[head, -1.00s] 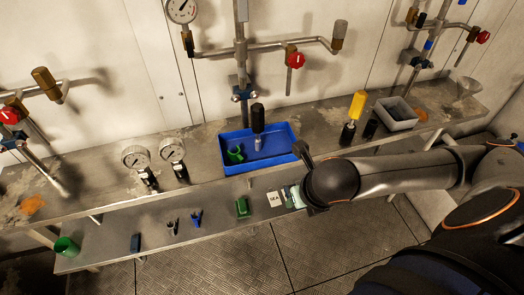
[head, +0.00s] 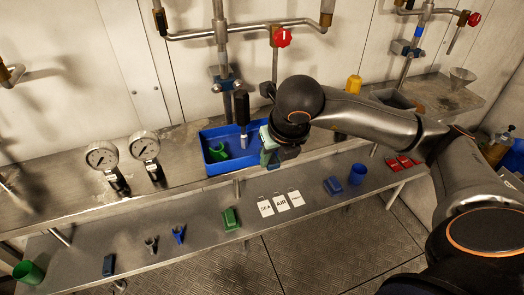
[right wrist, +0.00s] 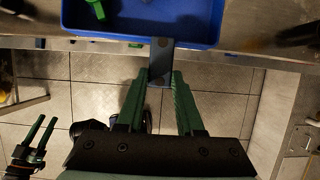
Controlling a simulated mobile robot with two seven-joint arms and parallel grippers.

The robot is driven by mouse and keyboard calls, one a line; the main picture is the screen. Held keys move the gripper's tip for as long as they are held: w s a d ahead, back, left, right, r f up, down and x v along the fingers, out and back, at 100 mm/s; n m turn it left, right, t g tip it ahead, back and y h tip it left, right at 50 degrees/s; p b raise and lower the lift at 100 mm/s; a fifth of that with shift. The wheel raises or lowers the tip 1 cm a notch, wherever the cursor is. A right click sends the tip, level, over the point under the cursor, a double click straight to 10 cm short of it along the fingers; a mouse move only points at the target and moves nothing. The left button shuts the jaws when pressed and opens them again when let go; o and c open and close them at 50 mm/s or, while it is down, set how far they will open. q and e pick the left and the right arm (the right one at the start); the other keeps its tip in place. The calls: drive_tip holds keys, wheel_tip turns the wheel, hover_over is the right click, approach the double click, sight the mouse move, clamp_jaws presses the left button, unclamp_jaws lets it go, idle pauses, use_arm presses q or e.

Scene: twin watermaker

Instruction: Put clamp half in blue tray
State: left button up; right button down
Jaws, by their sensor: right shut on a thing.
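The blue tray (head: 212,170) stands on the upper bench, holding a green clamp-like piece (head: 218,151); the tray also shows at the top of the right wrist view (right wrist: 140,33). My right gripper (head: 268,152) is at the tray's right front edge in the head view. In the right wrist view its green fingers (right wrist: 157,78) are shut on a narrow grey-blue piece (right wrist: 162,60), which looks like the clamp half. It is just outside the tray's front wall in that picture. My left gripper (right wrist: 40,130) shows at lower left there, fingers apart and empty.
A black-handled valve (head: 241,107) rises at the tray. Two gauges (head: 123,160) stand left of it.

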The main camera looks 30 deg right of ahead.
drive_tip(key=w, duration=0.2)
drive_tip(key=w+d, duration=0.1)
drive_tip(key=w, duration=0.3)
drive_tip(key=shift+w+d, duration=0.3)
drive_tip(key=shift+w, duration=0.1)
drive_tip(key=shift+w+f, duration=0.1)
drive_tip(key=shift+f, duration=1.7)
drive_tip(key=c, duration=0.5)
unclamp_jaws()
drive_tip(key=shift+c, duration=0.2)
